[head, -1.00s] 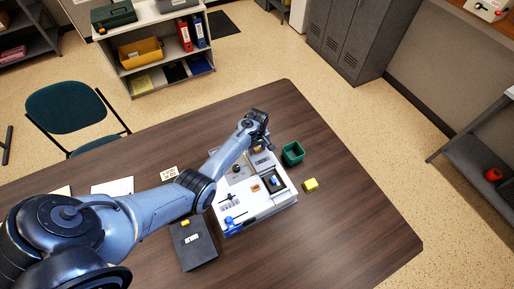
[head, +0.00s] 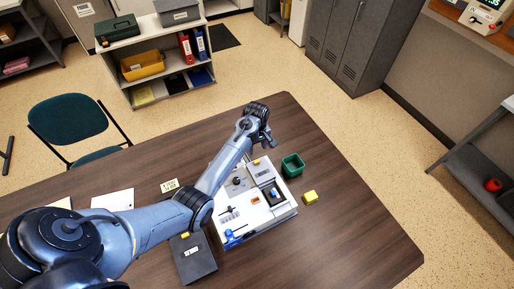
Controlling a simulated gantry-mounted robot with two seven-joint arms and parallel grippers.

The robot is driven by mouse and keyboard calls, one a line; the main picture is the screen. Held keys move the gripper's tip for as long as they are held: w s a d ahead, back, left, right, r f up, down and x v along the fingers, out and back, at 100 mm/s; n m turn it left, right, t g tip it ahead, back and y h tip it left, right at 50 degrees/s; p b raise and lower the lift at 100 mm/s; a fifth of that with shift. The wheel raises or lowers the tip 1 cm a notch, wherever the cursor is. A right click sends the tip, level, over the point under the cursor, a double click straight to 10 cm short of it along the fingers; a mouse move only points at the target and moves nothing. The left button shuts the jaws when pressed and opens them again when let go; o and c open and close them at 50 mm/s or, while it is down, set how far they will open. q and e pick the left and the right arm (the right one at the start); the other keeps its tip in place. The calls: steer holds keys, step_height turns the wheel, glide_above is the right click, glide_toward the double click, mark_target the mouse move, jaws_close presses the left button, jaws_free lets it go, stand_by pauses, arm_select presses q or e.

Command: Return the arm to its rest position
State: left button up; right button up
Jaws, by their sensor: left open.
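My left arm comes in from the left and reaches over the wooden desk (head: 345,225). Its gripper (head: 269,146) is open, above the far edge of a white panel box (head: 255,225) and left of a green bin (head: 292,165). Nothing shows between its fingers. The panel carries a black knob, a grey block, a dark recess with a blue piece, and a blue part (head: 233,237) at its near corner. A small yellow piece (head: 257,161) shows on its far part. The arm hides some of the panel's left side. My right gripper is not in view.
A yellow block (head: 310,197) lies right of the panel. A dark grey case (head: 194,258) lies left of it. A green chair (head: 70,122) and a shelf (head: 160,85) stand beyond. The desk's right side is clear.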

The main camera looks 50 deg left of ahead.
arm_select(q)
steer(key=shift+s+f, duration=0.1)
